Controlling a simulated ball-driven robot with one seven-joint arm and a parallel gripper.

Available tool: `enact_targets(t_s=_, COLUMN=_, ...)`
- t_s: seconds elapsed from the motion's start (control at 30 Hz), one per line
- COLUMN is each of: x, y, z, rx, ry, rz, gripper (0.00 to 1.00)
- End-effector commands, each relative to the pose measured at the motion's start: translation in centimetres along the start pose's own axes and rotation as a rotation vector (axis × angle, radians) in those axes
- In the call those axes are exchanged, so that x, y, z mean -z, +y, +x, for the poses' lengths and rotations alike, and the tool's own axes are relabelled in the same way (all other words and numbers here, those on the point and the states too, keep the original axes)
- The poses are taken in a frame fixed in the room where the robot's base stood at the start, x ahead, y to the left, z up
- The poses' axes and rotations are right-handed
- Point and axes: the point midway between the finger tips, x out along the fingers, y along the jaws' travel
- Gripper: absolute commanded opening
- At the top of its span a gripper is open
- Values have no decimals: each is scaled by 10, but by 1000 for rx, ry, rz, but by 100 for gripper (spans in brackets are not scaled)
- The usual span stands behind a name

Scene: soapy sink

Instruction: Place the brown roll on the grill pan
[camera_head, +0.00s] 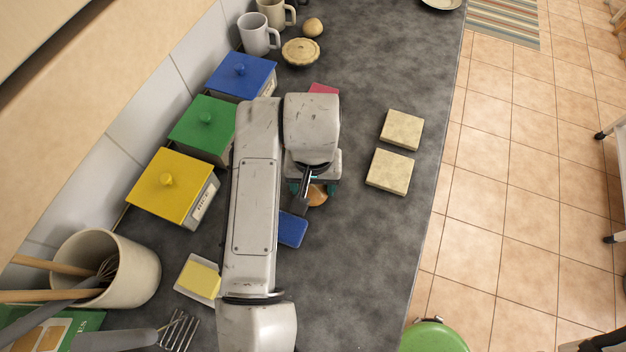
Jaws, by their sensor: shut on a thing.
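The brown roll (317,195) shows as a small rounded orange-brown piece at the end of my arm, over the middle of the dark counter. My gripper (312,190) points down and is shut on it. My arm and gripper hide much of the roll, and I cannot tell how high it is above the counter. I cannot make out the grill pan for certain.
Blue (243,72), green (205,125) and yellow (172,185) lidded boxes line the wall. A utensil crock (135,275) and butter dish (199,279) stand lower left. A blue block (292,229) lies below my gripper. Two pale square slabs (390,171) lie right. The lower right counter is clear.

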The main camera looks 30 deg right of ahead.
Motion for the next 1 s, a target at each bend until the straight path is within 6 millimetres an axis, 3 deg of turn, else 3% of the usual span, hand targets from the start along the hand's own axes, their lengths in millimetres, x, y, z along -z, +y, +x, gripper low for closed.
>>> enact_targets(t_s=0.27, x=0, y=0, z=0, rx=0, ry=0, rz=0, gripper=88)
enact_targets(t_s=0.63, x=0, y=0, z=-6, rx=0, ry=2, rz=1, gripper=89)
enact_targets(t_s=0.77, x=1, y=0, z=-23, rx=2, ry=3, rz=2, gripper=89)
enact_targets(t_s=1.0, x=1, y=0, z=-73, rx=3, ry=3, rz=3, gripper=89)
